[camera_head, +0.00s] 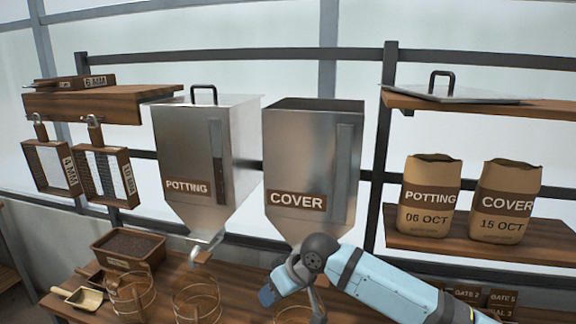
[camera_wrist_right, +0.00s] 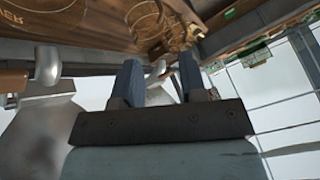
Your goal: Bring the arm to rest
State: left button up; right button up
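My right arm comes in from the lower right in the head view. Its gripper (camera_head: 268,294) is at the bottom of the COVER hopper (camera_head: 312,170), partly hidden by the wrist, above the wooden bench. In the right wrist view the two blue fingers of the gripper (camera_wrist_right: 160,72) stand apart with a gap between them. A pale metal piece shows in that gap; I cannot tell how far beyond the fingers it lies, and nothing appears clamped. My left gripper is not in view.
The lidded POTTING hopper (camera_head: 208,150) hangs left of the COVER hopper, which is open on top. A lid (camera_head: 455,95) lies on the upper right shelf. Two paper bags, POTTING (camera_head: 428,195) and COVER (camera_head: 505,200), stand below. Wire baskets (camera_head: 196,298) and a soil box (camera_head: 128,247) occupy the bench.

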jog(key=s+d+f+m+t+y, duration=0.1)
jog(key=s+d+f+m+t, duration=0.15)
jog(key=s+f, duration=0.4)
jog(key=s+d+f+m+t+y, duration=0.1)
jog(key=s+f+m+t, duration=0.2)
jog(key=f, duration=0.7)
jog(key=s+d+f+t+h, duration=0.1)
jog(key=s+d+f+h, duration=0.2)
jog(key=s+d, duration=0.7)
jog(key=s+d+f+t+h, duration=0.2)
jog(key=s+d+f+h, duration=0.1)
jog(key=s+d+f, duration=0.5)
jog(key=s+d+m, duration=0.1)
jog(key=s, duration=0.1)
jog(key=shift+s+d, duration=0.4)
jog(key=shift+d, duration=0.1)
